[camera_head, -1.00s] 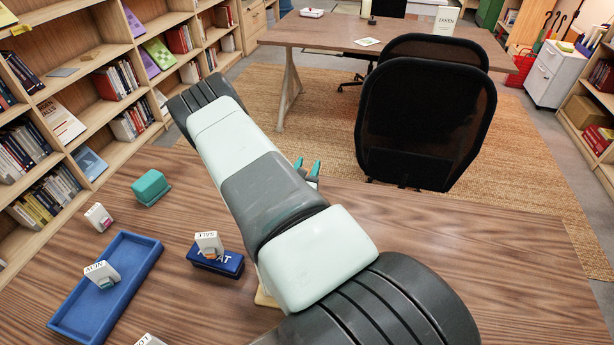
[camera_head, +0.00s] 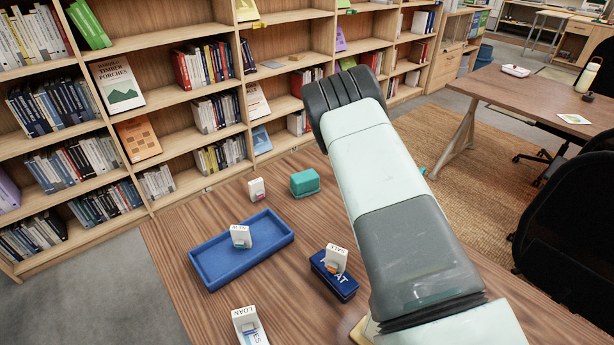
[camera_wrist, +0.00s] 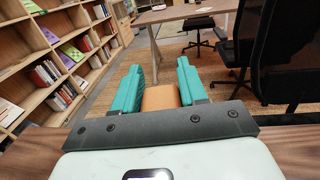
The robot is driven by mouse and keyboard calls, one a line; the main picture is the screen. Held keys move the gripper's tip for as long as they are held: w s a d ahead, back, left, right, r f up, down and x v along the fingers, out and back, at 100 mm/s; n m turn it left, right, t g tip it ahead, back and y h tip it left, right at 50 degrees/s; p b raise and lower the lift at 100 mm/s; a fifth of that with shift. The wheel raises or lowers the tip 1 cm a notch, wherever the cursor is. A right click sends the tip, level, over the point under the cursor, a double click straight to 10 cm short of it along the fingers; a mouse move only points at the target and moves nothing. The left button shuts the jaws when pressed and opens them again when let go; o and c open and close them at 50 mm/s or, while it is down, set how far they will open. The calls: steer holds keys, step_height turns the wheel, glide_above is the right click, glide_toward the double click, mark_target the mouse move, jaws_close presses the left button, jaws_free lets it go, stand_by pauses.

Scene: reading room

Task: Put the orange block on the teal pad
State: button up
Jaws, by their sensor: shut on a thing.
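In the wrist view, my gripper (camera_wrist: 159,80) has its teal fingers closed on the sides of an orange block (camera_wrist: 160,98). The block is held up off the table. In the head view, my arm hides the block and most of my gripper; only a bit of teal fingertip (camera_head: 422,170) shows at the arm's right edge. A teal box-shaped thing (camera_head: 305,184) stands on the wooden table, left of my arm and near the far edge. No flat teal pad shows clearly, and I cannot tell whether this is the pad.
On the table (camera_head: 290,285) are a blue tray (camera_head: 215,283) with a white labelled block (camera_head: 240,237) in it, a navy box (camera_head: 335,285) with a "SALE" block (camera_head: 336,258) at it, a "LOAN" block (camera_head: 248,325) and another small white block (camera_head: 256,189). Shelves stand behind; chairs (camera_head: 575,220) stand right.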

steer(key=w+a+r+n+t+y, duration=0.1)
steer(key=w+a+r+n+y, duration=0.3)
steer(key=a, duration=0.8)
steer(key=w+a+r+m+t, duration=0.1)
steer(key=w+a, duration=0.5)
steer(key=a, duration=0.5)
step_height(320, 180, down, 10)
steer(key=a, duration=0.1)
steer(key=shift+w+a, duration=0.15)
steer(key=shift+a, duration=0.05)
steer(key=o, duration=1)
steer(key=shift+o, duration=0.2)
